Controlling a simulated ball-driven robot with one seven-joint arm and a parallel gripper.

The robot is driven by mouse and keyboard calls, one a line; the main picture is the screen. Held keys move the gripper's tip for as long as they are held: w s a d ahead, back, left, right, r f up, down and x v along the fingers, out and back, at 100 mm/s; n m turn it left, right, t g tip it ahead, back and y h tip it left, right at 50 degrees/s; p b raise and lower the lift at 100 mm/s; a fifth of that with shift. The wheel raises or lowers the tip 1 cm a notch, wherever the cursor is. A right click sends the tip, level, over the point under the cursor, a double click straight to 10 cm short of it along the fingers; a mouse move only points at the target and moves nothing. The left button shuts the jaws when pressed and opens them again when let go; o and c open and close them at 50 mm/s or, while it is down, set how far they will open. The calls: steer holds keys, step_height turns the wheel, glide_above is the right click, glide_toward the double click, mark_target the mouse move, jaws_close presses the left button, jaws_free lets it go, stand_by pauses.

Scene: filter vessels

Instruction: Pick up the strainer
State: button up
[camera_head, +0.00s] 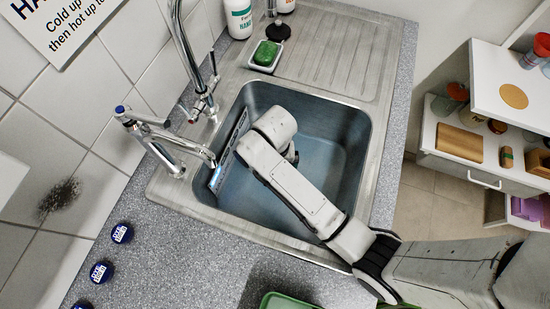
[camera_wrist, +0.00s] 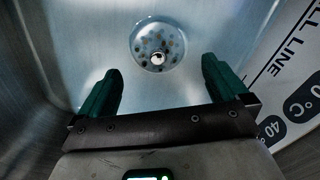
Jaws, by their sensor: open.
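The strainer (camera_wrist: 158,44) is a round, shiny metal disc with dark holes and a small knob at its centre. In the wrist view it sits at the drain in the floor of the sink (camera_head: 345,130), beyond my fingertips and roughly centred between them. My gripper (camera_wrist: 161,66) is open, with two green fingers apart and nothing between them. In the head view my arm reaches down into the sink and hides both the gripper jaws and the strainer. I cannot tell the exact height of the fingers above the strainer.
A fill-line strip (camera_wrist: 285,75) with temperature marks is on the sink wall, right of my fingers. Taps (camera_head: 165,140) stand left of the basin. A soap dish with green soap (camera_head: 266,53) sits behind it. A green tray (camera_head: 290,301) is at the front.

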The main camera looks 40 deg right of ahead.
step_height(320, 180, down, 5)
steer(key=shift+s+f, duration=0.1)
steer(key=shift+s, duration=0.05)
steer(key=c, duration=0.9)
